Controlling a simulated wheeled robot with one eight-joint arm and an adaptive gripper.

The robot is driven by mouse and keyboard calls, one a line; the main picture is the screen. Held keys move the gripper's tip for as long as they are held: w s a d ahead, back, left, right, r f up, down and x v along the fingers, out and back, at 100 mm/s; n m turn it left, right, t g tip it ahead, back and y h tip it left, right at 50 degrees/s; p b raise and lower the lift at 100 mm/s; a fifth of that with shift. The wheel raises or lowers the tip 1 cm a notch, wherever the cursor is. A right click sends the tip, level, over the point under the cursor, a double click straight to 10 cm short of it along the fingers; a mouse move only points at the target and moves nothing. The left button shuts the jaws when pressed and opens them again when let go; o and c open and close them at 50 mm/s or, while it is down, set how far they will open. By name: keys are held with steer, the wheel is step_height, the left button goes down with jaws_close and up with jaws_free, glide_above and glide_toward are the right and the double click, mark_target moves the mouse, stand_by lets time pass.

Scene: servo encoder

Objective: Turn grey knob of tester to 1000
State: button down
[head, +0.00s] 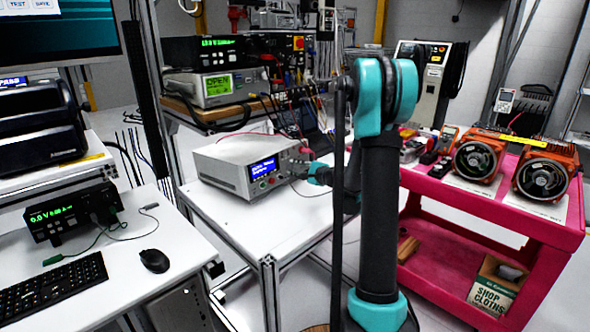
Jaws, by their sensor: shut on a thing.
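The tester (225,165) is a light grey box with a lit blue display (264,168), standing on a white table. The display text is too small to read. My arm reaches to the right end of the tester's front panel. My gripper (309,168) is small and partly hidden there, shut at the panel where the grey knob is. The knob itself is hidden by my gripper, so its pointer setting cannot be read.
A red cable and black leads run close to the tester's right side. Stacked instruments (212,88) stand on a shelf behind. A pink cart (430,186) with orange motors (478,158) is at right. A desk with keyboard (52,287) and mouse (154,261) is at left.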

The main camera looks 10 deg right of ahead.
steer(key=shift+m, duration=1.1)
steer(key=c, duration=1.2)
jaws_free()
steer(key=shift+s+d, duration=0.1)
steer(key=v, duration=1.1)
steer(key=shift+s+d+r, duration=0.2)
steer(key=shift+s+r, duration=0.05)
steer(key=shift+s, duration=0.05)
